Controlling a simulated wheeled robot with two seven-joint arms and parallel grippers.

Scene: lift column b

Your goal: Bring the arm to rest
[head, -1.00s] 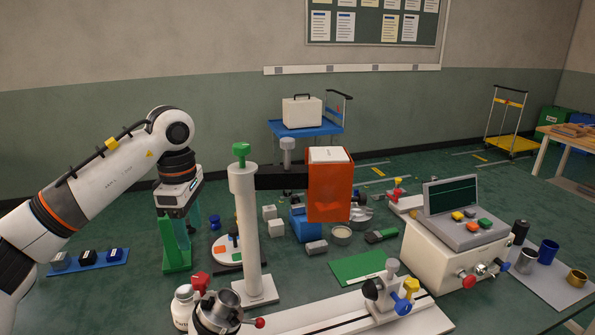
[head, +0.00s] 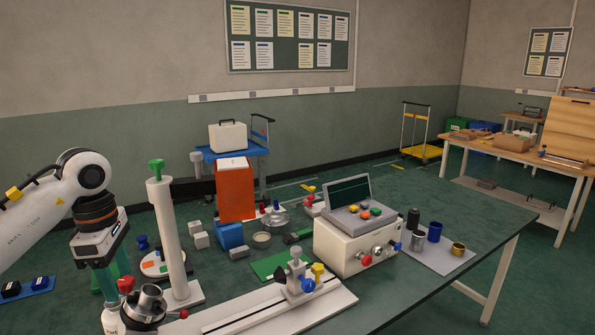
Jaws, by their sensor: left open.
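My left arm comes in from the left edge. Its gripper (head: 114,277) points down with its green fingers apart and nothing seen between them. It is at the left of the table, left of the white column (head: 169,240). The fingertips are partly hidden behind the red-capped bottle and the metal cup in front. The column stands upright with a green knob (head: 156,168) on top. An orange box (head: 236,192) with a white top shows right of the column, above a blue block (head: 229,235). My right gripper is not in view.
A metal cup (head: 147,303) and a white rail (head: 262,317) lie in front. A control box (head: 343,247) stands to the right, with cans (head: 434,231) beyond it. Small blocks and a round white tray (head: 155,266) crowd the middle. The table's right front is clear.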

